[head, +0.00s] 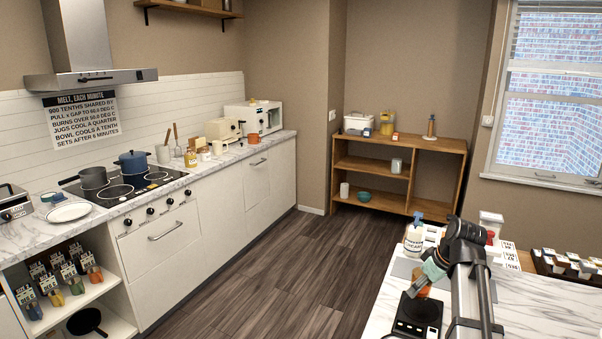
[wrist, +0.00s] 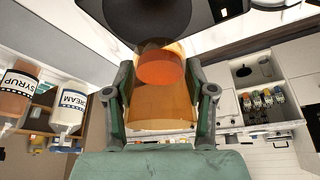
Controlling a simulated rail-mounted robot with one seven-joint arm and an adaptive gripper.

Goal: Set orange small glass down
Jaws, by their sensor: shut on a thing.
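The orange small glass (wrist: 160,108) is see-through amber and sits between the two fingers of my gripper (wrist: 160,82), which is shut on it. In the head view the glass (head: 424,291) shows below my gripper (head: 430,277), partly hidden by it. A black scale (head: 417,315) with a round dark plate (wrist: 148,16) lies on the marble counter. The glass is at the scale's plate, its end overlapping the plate in the wrist view. I cannot tell whether they touch.
A white labelled bottle with a blue cap (head: 413,240) stands behind my gripper. Bare marble (head: 540,310) lies at the right front.

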